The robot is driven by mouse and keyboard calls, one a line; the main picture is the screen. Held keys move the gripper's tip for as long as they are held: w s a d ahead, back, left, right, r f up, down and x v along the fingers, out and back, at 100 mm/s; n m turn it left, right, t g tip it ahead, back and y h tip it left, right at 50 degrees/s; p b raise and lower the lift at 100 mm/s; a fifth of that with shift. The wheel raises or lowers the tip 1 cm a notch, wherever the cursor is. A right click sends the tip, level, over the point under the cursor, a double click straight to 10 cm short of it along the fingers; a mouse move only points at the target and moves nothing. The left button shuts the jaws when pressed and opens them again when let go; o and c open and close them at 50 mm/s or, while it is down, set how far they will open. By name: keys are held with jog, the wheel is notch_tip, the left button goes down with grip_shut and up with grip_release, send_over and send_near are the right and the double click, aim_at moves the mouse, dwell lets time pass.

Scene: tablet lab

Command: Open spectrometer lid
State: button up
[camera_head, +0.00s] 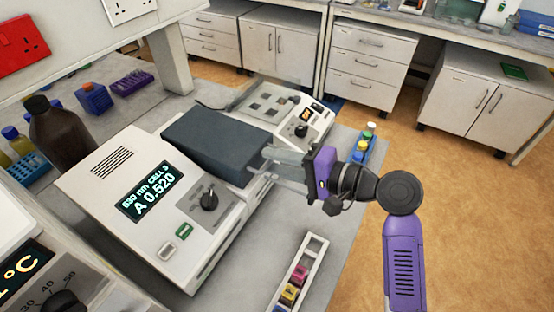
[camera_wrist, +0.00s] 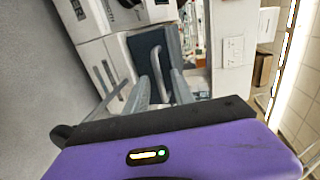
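The spectrometer (camera_head: 120,215) is a pale instrument whose display reads 630 nm, cell 3, A 0.520. Its dark slate-grey lid (camera_head: 215,140) lies down over the sample compartment. In the wrist view the lid (camera_wrist: 147,43) shows a pale bar handle (camera_wrist: 158,62) along its near edge. My gripper (camera_head: 268,163) is at the lid's right edge. In the wrist view its two grey fingers (camera_wrist: 162,88) stand apart, with the handle's near end between or just beyond them. I cannot tell whether they touch it. The handle is hidden behind the fingers in the head view.
A cuvette rack (camera_head: 300,275) stands on the bench in front, right of the spectrometer. A blue rack with capped vials (camera_head: 362,150) is behind my gripper. Another instrument (camera_head: 300,125) stands beyond the lid. A brown bottle (camera_head: 60,135) is at left.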

jog(key=shift+c, duration=0.4)
grip_shut()
dwell(0.9)
